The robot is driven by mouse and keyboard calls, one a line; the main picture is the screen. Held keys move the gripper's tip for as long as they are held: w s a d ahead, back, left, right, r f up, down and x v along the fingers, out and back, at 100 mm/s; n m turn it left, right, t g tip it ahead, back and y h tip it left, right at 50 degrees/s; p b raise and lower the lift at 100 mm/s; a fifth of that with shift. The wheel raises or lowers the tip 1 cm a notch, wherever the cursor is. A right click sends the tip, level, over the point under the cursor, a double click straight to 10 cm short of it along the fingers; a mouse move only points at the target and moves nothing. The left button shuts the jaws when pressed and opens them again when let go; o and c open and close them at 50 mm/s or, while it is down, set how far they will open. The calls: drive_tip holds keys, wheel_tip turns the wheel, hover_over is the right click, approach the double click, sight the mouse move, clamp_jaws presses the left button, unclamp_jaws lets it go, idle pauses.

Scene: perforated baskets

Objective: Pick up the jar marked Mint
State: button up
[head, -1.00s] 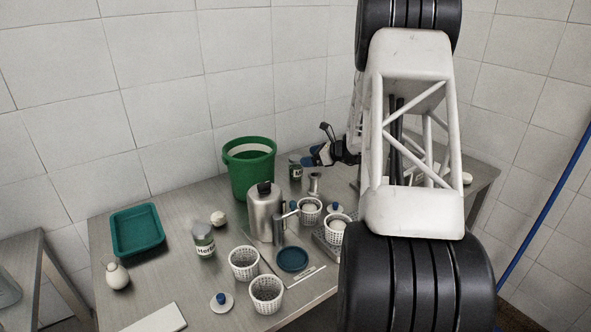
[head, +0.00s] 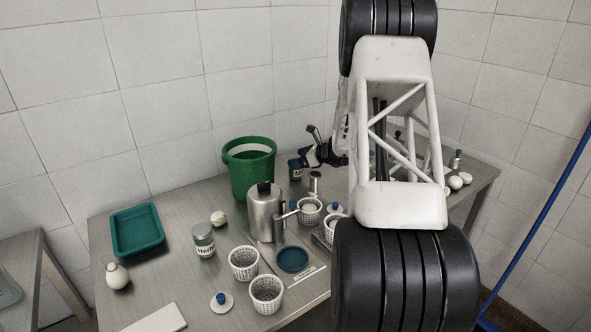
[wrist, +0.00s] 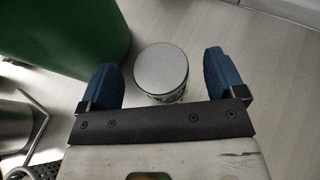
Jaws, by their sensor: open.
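A jar (head: 295,169) stands at the back of the table, right of the green bucket. Its label is partly hidden; only a letter like "M" shows. In the wrist view its round grey lid (wrist: 162,68) lies between my two blue fingers, with a gap on each side. My gripper (head: 308,157) is open and empty beside and above this jar in the head view; how far down the fingers reach is unclear. A second jar (head: 204,241), labelled like "Herbs", stands at the front left.
The green bucket (head: 248,179) stands close left of my gripper. A metal canister (head: 264,214), a small metal cup (head: 314,183) and white perforated baskets (head: 243,264) are in front. A teal tray (head: 137,230) lies far left. The wall is close behind.

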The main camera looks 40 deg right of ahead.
drive_tip(key=shift+w+a+f, duration=0.25)
drive_tip(key=shift+w, duration=0.2)
drive_tip(key=shift+c, duration=0.5)
drive_tip(key=c, duration=1)
drive_tip(key=shift+r, duration=0.15)
drive_tip(key=shift+r, duration=4.9)
